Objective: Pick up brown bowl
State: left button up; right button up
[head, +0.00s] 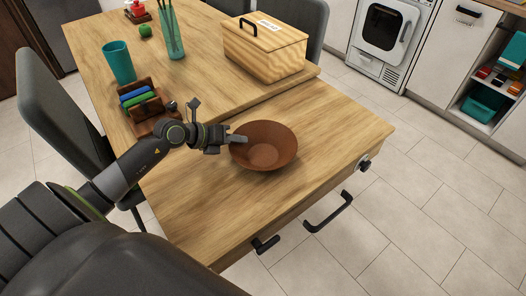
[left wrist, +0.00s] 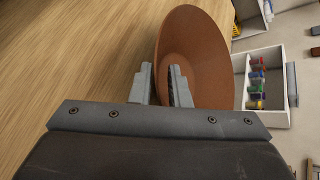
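The brown bowl (head: 270,150) stands on the near part of the wooden table (head: 215,205), near its right end. My left gripper (head: 238,139) is at the bowl's left rim in the head view. In the left wrist view, the fingers of my left gripper (left wrist: 162,88) straddle the wall of the bowl (left wrist: 205,50), one outside and one inside, with only a narrow gap between them. They look shut on the wall; the exact contact is hard to see. The bowl appears to rest on the tabletop. My right gripper is not in view.
A wooden box (head: 262,50) with a black handle stands behind the bowl. A teal cup (head: 119,63), a glass with straws (head: 172,35) and a rack with coloured items (head: 140,98) stand at the left. Black drawer handles (head: 328,213) stick out in front.

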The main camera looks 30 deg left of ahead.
aim_at(263, 150)
pick_arm(q)
jog(key=shift+x, duration=1.45)
grip_shut()
